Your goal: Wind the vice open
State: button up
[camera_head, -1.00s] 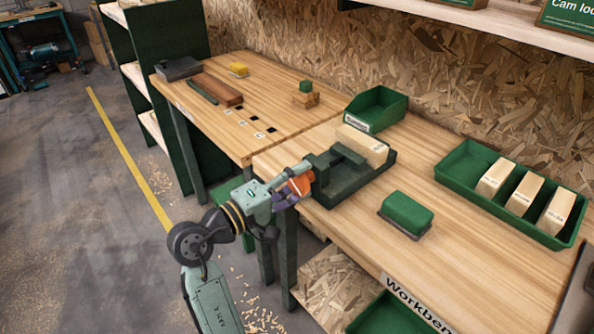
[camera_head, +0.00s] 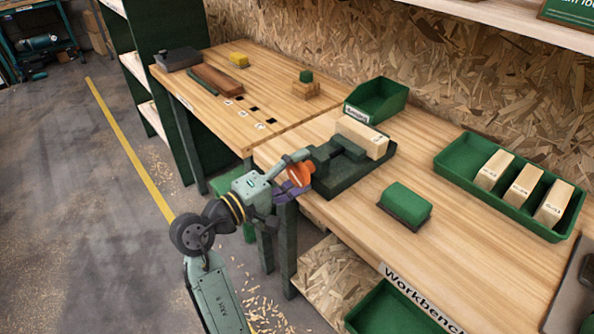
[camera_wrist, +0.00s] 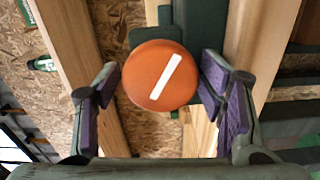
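The dark green vice (camera_head: 345,178) sits at the left front edge of the near workbench. A pale wooden block (camera_head: 361,138) is in it at the back; whether the jaws grip it I cannot tell. The vice's round orange knob (camera_head: 299,172) faces out past the bench edge. In the wrist view the knob (camera_wrist: 160,75) shows a slanted white stripe. My gripper (camera_head: 290,187) is just in front of the knob. Its purple-padded fingers stand wide apart in the wrist view (camera_wrist: 162,108), one to each side of the knob, without a visible grip on it.
A green block-shaped thing (camera_head: 405,205) on a dark base stands right of the vice. A small green bin (camera_head: 376,99) is behind it. A green tray (camera_head: 455,172) with pale labelled blocks lies at the right. A second bench (camera_head: 290,85) adjoins at the back left.

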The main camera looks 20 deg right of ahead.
jog(key=shift+o, duration=0.3)
jog(key=v, duration=1.2)
